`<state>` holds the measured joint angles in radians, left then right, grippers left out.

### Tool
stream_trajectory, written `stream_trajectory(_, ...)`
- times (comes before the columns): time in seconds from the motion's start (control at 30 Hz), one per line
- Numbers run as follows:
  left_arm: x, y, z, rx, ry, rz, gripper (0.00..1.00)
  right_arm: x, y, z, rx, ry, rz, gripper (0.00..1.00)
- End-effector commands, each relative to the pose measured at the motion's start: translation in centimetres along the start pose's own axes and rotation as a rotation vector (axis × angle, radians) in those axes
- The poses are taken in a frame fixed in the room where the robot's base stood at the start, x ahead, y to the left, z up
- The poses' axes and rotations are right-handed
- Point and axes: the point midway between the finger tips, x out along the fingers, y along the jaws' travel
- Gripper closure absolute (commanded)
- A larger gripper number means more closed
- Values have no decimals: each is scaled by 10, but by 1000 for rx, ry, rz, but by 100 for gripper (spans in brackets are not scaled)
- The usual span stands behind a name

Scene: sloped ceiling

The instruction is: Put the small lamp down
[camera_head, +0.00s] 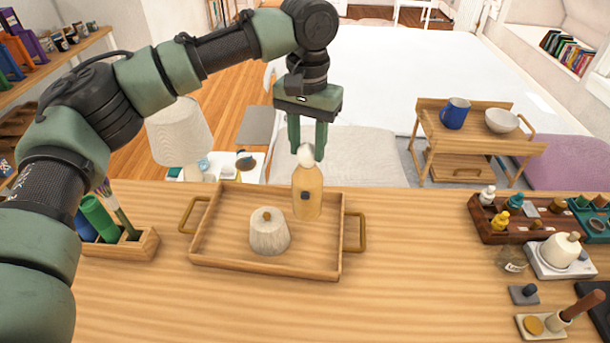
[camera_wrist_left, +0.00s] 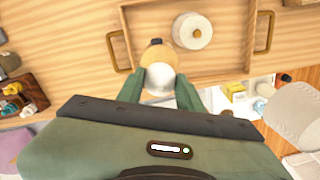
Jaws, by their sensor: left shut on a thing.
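The small lamp, with a light wooden body (camera_head: 307,192) and a white globe on top (camera_head: 306,157), is upright in my left gripper (camera_head: 307,150). The gripper points straight down and is shut on the globe. The lamp's base shows against the far right corner of the wooden tray (camera_head: 235,262); I cannot tell if it touches the tray floor. In the left wrist view the globe (camera_wrist_left: 161,80) sits between the fingers, over the tray's edge (camera_wrist_left: 128,45). My right gripper is not in view.
A pale lidded pot (camera_head: 268,238) stands in the tray, left of the lamp. A wooden holder (camera_head: 135,243) with green items is at left. A dark rack (camera_head: 520,222) of bottles and a white pot (camera_head: 560,250) are at right. The table between tray and rack is clear.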

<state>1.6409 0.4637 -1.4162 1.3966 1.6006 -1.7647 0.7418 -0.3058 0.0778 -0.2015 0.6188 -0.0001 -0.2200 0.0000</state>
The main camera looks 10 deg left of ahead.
Motion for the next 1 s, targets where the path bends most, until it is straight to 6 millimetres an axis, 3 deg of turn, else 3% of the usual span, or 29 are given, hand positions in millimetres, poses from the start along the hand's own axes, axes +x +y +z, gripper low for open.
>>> stream_trajectory(0.13, 28, 0, 1, 0, -1, 0, 100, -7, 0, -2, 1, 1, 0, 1)
stream_trajectory(0.6, 82, 0, 0, 0, 1, 1, 100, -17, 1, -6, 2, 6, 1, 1)
stream_trajectory(1.0, 88, 0, 0, 0, 1, 1, 100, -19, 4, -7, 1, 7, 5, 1)
